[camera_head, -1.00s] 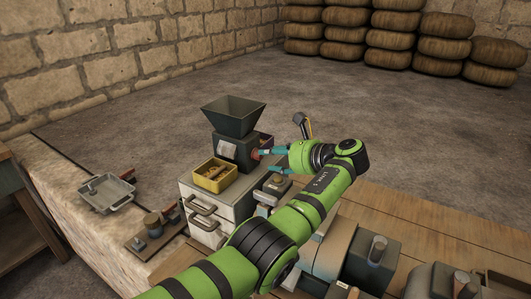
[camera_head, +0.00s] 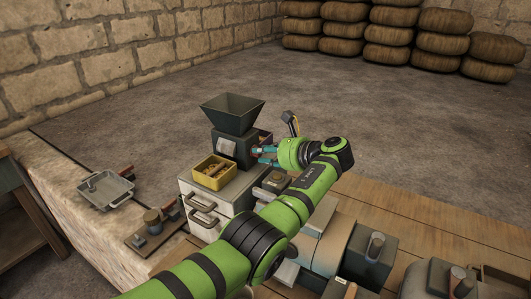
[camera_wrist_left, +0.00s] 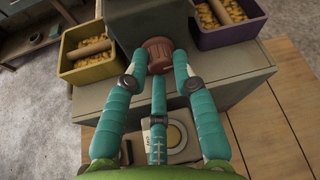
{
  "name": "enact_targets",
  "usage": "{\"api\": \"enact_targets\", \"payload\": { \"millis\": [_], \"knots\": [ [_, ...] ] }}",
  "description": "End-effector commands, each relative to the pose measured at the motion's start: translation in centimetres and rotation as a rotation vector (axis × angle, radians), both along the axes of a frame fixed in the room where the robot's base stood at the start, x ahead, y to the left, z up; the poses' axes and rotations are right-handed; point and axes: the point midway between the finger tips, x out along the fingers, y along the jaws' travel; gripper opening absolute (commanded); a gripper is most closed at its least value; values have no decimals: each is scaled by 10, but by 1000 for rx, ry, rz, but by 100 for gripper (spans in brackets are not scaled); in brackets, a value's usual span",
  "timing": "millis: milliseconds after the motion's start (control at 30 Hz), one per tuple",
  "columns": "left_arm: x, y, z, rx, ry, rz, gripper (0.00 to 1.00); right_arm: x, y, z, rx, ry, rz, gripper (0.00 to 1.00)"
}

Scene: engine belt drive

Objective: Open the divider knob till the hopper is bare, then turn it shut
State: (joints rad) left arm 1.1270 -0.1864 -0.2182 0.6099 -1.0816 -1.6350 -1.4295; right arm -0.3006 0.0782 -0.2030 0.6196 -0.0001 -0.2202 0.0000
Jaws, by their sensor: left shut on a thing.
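The grey hopper (camera_head: 233,113) stands on a dark divider box (camera_head: 226,149) on top of a pale drawer cabinet. Its visible inner walls look bare; its bottom is hidden. The ribbed reddish-brown divider knob (camera_wrist_left: 159,52) sticks out of the box's side. My left gripper (camera_head: 262,155) is at that side, its teal fingers closed around the knob, as the left wrist view (camera_wrist_left: 159,66) shows. A yellow bin (camera_head: 201,182) and a purple bin (camera_wrist_left: 203,44) flank the box; each holds orange-yellow pieces and a brown roller-like bar. My right gripper is out of view.
The drawer cabinet (camera_head: 196,206) stands on the bench. A grey tray (camera_head: 119,188) and a small clamp-like device (camera_head: 153,222) lie to its left. Machine parts (camera_head: 370,252) crowd the bench to the right. The floor behind is open.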

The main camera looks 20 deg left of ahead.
Motion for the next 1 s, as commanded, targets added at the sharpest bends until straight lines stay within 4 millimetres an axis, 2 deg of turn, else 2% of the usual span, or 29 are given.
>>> {"api": "enact_targets", "payload": {
  "millis": [167,433,700,1000],
  "knots": [
    [-1,-1,0,-13,-58,-4,0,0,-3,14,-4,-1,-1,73],
    [-3,0,-2,-40,-244,-3,0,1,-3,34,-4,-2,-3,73],
    [-3,0,-6,-66,-436,-4,0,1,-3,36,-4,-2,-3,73],
    [-4,-1,-7,-86,-565,-4,0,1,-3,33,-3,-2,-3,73]
  ]
}}
